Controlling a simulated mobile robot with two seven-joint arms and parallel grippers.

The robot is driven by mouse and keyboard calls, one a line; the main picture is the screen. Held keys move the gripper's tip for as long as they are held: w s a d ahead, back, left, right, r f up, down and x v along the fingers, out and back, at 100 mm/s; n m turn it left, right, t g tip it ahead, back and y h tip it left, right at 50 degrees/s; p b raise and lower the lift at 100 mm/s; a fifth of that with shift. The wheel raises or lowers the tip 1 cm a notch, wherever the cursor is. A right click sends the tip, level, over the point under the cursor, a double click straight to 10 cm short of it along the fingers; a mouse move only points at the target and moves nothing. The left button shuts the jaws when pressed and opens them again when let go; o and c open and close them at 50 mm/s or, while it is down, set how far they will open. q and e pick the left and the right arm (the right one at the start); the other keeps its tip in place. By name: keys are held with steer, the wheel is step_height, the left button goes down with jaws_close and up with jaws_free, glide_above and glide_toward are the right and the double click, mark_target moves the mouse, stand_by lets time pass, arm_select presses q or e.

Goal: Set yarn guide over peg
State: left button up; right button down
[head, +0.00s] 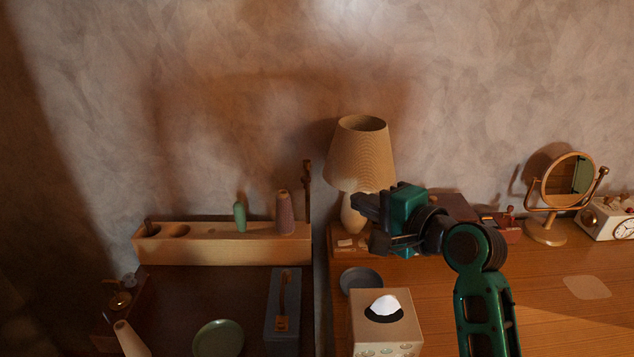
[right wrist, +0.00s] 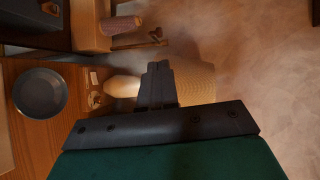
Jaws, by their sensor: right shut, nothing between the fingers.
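A pale wooden rack (head: 215,250) stands at the back of the left table. A tall dark post (head: 307,192) rises by the rack's right end. A slim wooden piece (head: 283,290) lies on a dark grey block; I cannot tell which thing is the yarn guide. My right gripper (head: 362,224) is shut and empty in front of the lamp, right of the rack. My left gripper is out of view.
A lamp (head: 360,155) stands close behind my right gripper. A grey bowl (head: 361,281) and a tissue box (head: 386,325) are in front. A gap separates the two tables. A green plate (head: 219,338) lies at left.

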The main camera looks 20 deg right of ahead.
glide_toward(308, 180)
steer(key=x, duration=0.5)
steer(key=shift+b, duration=0.4)
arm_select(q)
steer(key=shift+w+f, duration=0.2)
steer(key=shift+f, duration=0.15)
arm_select(e)
steer(key=shift+x, duration=0.95)
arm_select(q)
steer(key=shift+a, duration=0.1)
